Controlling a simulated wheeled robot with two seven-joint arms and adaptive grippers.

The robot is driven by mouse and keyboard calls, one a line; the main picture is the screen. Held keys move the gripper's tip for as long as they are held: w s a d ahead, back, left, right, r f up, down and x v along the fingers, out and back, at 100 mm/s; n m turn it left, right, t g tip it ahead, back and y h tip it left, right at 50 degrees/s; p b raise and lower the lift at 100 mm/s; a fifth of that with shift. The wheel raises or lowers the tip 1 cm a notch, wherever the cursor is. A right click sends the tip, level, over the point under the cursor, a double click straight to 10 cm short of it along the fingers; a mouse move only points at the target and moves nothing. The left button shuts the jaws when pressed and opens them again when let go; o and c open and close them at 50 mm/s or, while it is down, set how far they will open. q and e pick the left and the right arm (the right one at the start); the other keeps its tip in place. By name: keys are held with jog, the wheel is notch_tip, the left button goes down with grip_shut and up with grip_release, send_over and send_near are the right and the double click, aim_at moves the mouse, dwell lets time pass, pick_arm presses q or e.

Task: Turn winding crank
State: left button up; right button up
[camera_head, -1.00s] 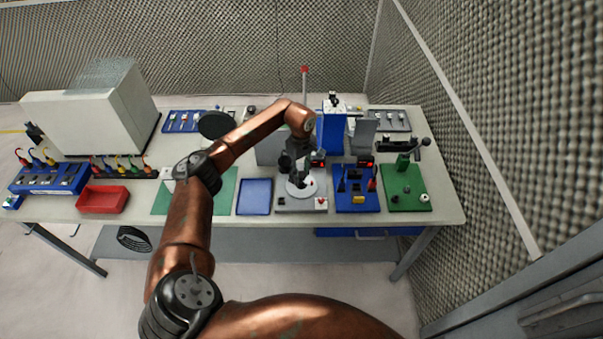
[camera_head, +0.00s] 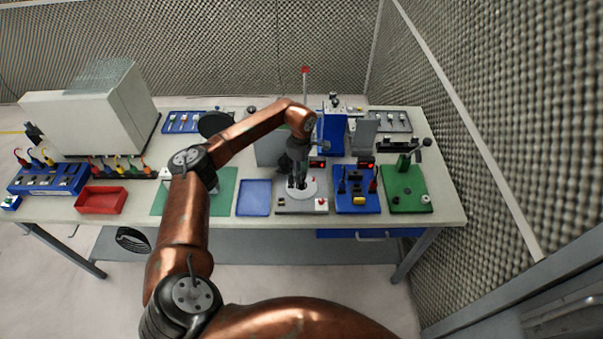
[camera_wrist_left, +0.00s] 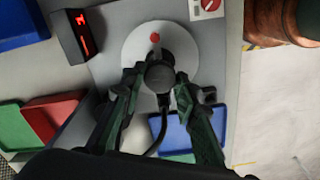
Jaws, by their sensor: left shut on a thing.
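The winding crank shows as a white round disc (camera_head: 310,191) on a grey base plate (camera_head: 288,207) near the table's front edge. In the left wrist view the disc (camera_wrist_left: 188,53) carries a red dot at its far rim and a dark round crank knob (camera_wrist_left: 160,77). My left gripper (camera_head: 297,185) points down over the disc. In the left wrist view the fingers of my left gripper (camera_wrist_left: 158,84) lie on both sides of the knob, shut on it. The knob's lower part is hidden. My right gripper is not in view.
Beside the base stand a blue fixture (camera_head: 356,203) with dark posts, a green board (camera_head: 405,200) with a lever and a blue tray (camera_head: 254,197). A red digital display (camera_wrist_left: 83,36) stands close to the disc. A red bin (camera_head: 101,200) is further left.

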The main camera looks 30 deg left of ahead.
pick_arm(q)
jog(key=shift+n, duration=1.5)
jog(key=shift+r+n, duration=0.1)
jog(key=shift+n, duration=1.5)
jog(key=shift+n+p, duration=0.4)
jog(key=shift+n, duration=1.3)
jog(key=shift+w+n+p, duration=0.1)
jog(key=shift+n+p, duration=0.3)
jog(key=shift+n, duration=1.3)
jog(key=shift+n+p, duration=1)
jog(key=shift+n, duration=2.3)
jog(key=shift+r+n+p, duration=0.1)
jog(key=shift+n+p, duration=1.2)
jog(key=shift+n, duration=1.8)
jog(key=shift+n+p, duration=1.5)
jog(key=shift+n, duration=1.4)
jog(key=shift+n+p, duration=1.9)
jog(key=shift+n, duration=1)
jog(key=shift+n+p, duration=2.5)
jog(key=shift+n, duration=0.3)
jog(key=shift+n+p, duration=2.55)
jog(key=shift+n, duration=0.15)
